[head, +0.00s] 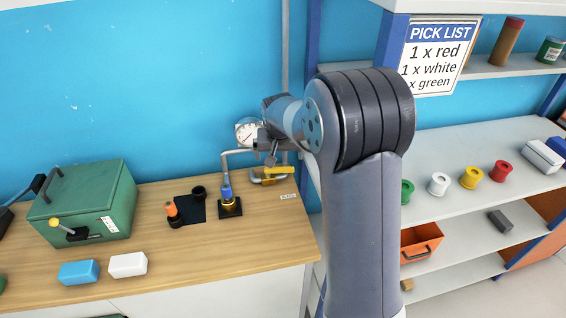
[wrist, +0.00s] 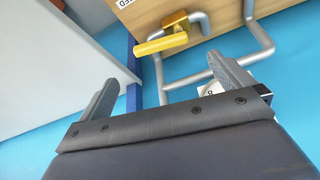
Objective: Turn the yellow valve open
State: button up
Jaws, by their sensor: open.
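The yellow valve handle (head: 279,170) sits on a grey pipe at the back right of the wooden bench, below a round gauge (head: 248,131). In the wrist view the yellow valve lever (wrist: 160,44) and its yellow body lie beyond the fingertips, near the top of the picture. My gripper (wrist: 162,80) is open and empty, its two grey fingers wide apart, and the lever is not between them. In the head view my gripper (head: 268,148) is just above the valve, partly hidden by my arm.
The grey pipe (wrist: 208,65) bends around the valve. A black-based fitting with a blue top (head: 227,192) stands left of it. A green box (head: 85,205), a blue block (head: 78,273) and a white block (head: 127,264) are farther left. Shelves with coloured spools (head: 471,177) stand right.

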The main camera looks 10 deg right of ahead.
aim_at(279, 169)
jog(key=p+x, duration=0.1)
jog(key=x, duration=0.8)
jog(key=shift+p, duration=0.3)
jog(key=shift+c, duration=0.2)
jog(key=c, duration=1.1)
jog(key=shift+f, duration=0.1)
jog(key=shift+w+d+n+b, duration=0.15)
jog(key=shift+n+b, duration=0.3)
jog(key=shift+n, duration=0.25)
jog(key=shift+w+n+y, duration=0.15)
jog(key=shift+n+y, duration=0.25)
jog(key=shift+n, duration=0.1)
